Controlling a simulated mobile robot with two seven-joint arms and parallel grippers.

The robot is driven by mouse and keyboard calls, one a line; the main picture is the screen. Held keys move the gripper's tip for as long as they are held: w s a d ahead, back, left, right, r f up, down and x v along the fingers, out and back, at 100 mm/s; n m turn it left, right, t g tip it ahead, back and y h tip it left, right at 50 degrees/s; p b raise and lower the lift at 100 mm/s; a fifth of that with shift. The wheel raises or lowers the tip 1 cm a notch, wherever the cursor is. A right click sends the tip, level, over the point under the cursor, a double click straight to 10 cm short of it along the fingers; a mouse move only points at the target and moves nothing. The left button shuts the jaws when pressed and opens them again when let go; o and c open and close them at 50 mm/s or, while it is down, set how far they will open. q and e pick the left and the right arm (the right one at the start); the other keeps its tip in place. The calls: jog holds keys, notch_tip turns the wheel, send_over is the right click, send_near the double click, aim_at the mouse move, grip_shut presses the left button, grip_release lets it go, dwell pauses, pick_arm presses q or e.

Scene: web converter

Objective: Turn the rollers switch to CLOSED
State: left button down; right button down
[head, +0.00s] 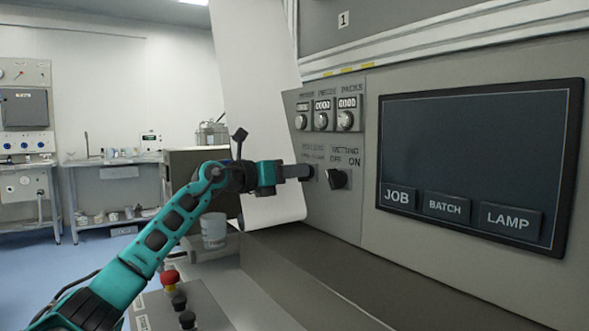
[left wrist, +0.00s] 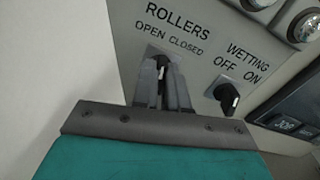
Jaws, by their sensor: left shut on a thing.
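The rollers switch (left wrist: 161,62) is a dark knob on the grey panel, under the labels ROLLERS, OPEN and CLOSED in the left wrist view. My left gripper (head: 306,172) reaches the panel from the left, and its fingers (left wrist: 163,88) are shut on this knob. The fingers cover most of the knob, so which label it points to is hard to tell. In the head view the gripper hides the switch. My right gripper is not in view.
The wetting switch (head: 338,179) is close to the right of the gripper. Three counters with knobs (head: 321,120) are above it. A dark screen (head: 480,165) is further right. A white web (head: 255,90) hangs behind my arm. A red button (head: 169,277) stands below.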

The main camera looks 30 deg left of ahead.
pick_arm(q)
jog(key=m, duration=0.8)
jog(key=shift+s+d, duration=0.1)
jog(key=shift+d, duration=0.05)
jog(key=shift+m, duration=0.4)
jog(key=c, duration=1.2)
grip_release()
jog(key=shift+o, duration=0.2)
jog(key=b+v, duration=0.4)
jog(key=v, duration=0.9)
